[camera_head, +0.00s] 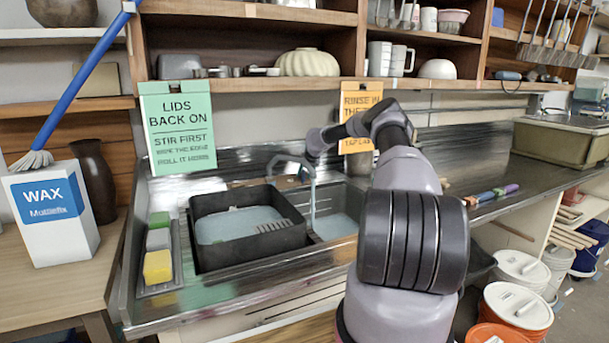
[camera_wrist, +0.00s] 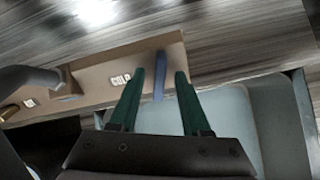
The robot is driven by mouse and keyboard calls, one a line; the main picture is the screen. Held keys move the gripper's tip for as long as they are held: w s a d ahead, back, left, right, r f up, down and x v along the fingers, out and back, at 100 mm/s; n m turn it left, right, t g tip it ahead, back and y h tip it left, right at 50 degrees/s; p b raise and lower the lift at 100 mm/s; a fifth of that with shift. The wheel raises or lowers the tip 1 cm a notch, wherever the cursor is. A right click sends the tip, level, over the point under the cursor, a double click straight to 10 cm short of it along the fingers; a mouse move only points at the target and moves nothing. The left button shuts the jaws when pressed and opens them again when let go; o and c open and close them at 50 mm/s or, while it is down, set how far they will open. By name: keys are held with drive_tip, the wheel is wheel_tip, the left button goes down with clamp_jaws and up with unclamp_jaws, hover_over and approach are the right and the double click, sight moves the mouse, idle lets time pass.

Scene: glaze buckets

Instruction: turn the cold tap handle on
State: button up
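The cold tap handle (camera_wrist: 159,76) is a blue lever on a tan tap deck (camera_wrist: 100,75), beside a small label reading COLD (camera_wrist: 121,79). My gripper (camera_wrist: 160,78) has its two green fingers apart, one on each side of the blue lever in the picture. Gaps show on both sides, and I cannot tell how deep the lever sits between them. The grey tap spout (camera_wrist: 30,76) is at the left of the wrist view. In the head view, the curved spout (camera_head: 286,158) stands behind the sink, with a pale vertical streak like water below it; my fingers are not clear there.
A black tub (camera_head: 215,255) stands in the sink beside a tray of sponges (camera_head: 158,266). A green sign (camera_head: 177,128) and an orange sign (camera_head: 360,100) hang from the shelf above. A wax box (camera_head: 50,215) stands at the left. Lidded buckets (camera_head: 518,305) stand at the lower right.

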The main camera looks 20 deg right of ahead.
drive_tip(key=v, duration=1)
drive_tip(key=shift+s+r, duration=0.25)
drive_tip(key=shift+r, duration=0.05)
